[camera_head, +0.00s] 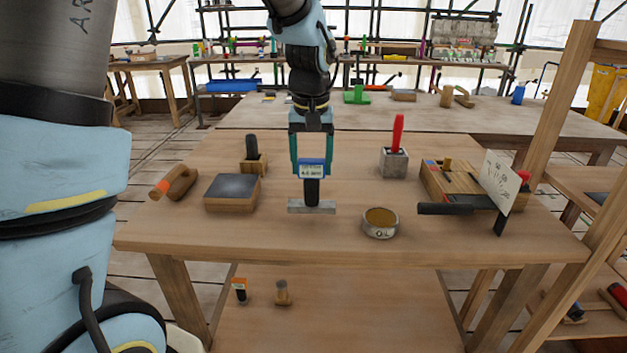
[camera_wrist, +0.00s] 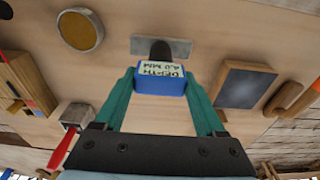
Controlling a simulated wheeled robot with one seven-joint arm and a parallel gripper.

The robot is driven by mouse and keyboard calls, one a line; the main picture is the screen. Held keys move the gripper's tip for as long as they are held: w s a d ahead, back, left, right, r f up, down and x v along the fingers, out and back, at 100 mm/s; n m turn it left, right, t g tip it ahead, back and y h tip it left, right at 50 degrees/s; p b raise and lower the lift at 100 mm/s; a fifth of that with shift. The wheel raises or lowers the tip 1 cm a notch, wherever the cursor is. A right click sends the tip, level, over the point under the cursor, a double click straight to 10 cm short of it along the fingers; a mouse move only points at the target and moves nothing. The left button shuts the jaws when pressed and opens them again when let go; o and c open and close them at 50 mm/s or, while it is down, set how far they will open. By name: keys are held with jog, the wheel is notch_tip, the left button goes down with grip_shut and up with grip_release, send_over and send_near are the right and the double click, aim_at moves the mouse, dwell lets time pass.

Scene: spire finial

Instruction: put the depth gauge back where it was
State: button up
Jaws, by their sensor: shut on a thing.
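The depth gauge has a blue labelled head (camera_head: 312,168), a dark stem and a flat grey metal bar as its base (camera_head: 325,207). My gripper (camera_head: 311,172) is shut on the blue head, with its teal fingers on either side. The gauge is upright, its bar at or just above the table top; I cannot tell whether it touches. In the wrist view the blue head (camera_wrist: 160,79) reads "DEPTH" between my fingers, with the grey bar (camera_wrist: 160,47) beyond it.
On the table (camera_head: 290,243) stand a sharpening stone (camera_head: 232,190), a round oil tin (camera_head: 380,223), a grey block with a red-handled tool (camera_head: 394,161), a small wooden block with a black handle (camera_head: 253,163) and a wooden rack with a card (camera_head: 497,183). Wood around the bar is clear.

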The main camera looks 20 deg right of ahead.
aim_at(311, 176)
jog(key=shift+f, duration=1.85)
jog(key=shift+f, duration=0.2)
jog(key=o, duration=1.5)
notch_tip(311, 176, up, 12)
jog(key=s, duration=0.1)
jog(key=shift+a+r+b, duration=0.15)
jog(key=shift+a+b, duration=0.2)
jog(key=shift+b, duration=0.05)
